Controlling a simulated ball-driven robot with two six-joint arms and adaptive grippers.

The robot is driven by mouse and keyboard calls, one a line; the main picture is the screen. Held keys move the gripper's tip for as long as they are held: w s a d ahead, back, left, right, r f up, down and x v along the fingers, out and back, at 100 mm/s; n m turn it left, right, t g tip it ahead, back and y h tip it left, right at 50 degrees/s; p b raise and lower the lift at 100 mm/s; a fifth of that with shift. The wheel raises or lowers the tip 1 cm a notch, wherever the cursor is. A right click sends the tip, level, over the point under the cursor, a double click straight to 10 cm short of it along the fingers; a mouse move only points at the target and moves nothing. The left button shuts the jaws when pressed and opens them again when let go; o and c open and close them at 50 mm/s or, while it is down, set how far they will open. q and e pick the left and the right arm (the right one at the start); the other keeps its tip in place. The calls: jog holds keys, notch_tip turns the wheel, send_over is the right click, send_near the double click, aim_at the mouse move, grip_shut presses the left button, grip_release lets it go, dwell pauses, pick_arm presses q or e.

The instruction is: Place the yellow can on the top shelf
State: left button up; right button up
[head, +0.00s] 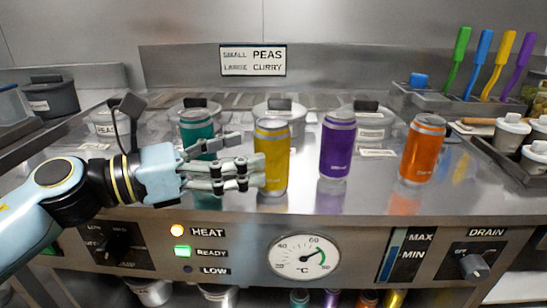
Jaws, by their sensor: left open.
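The yellow can (272,155) stands upright on the shiny steel top (300,205), between a teal can (196,130) on its left and a purple can (337,145) on its right. An orange can (423,150) stands further right. My left gripper (255,164) comes in from the left and is open, its fingers pointing right at the yellow can. The fingertips overlap the can's left side in the picture; I cannot tell whether they touch it. The gripper partly hides the teal can. My right gripper is not in view.
Lidded grey containers stand behind the cans. A rack with coloured-handled tools (485,95) and a tray with white lidded pots (510,130) are at the right. A control panel with a dial (304,257) fronts the steel top. Colourful can-like shapes show below it.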

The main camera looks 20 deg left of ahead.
aim_at(256, 151)
pick_arm(q)
jog(key=p+x, duration=0.1)
jog(key=x, duration=0.4)
jog(key=shift+w+d, duration=0.25)
jog(key=c, duration=1.5)
jog(key=shift+c, duration=0.2)
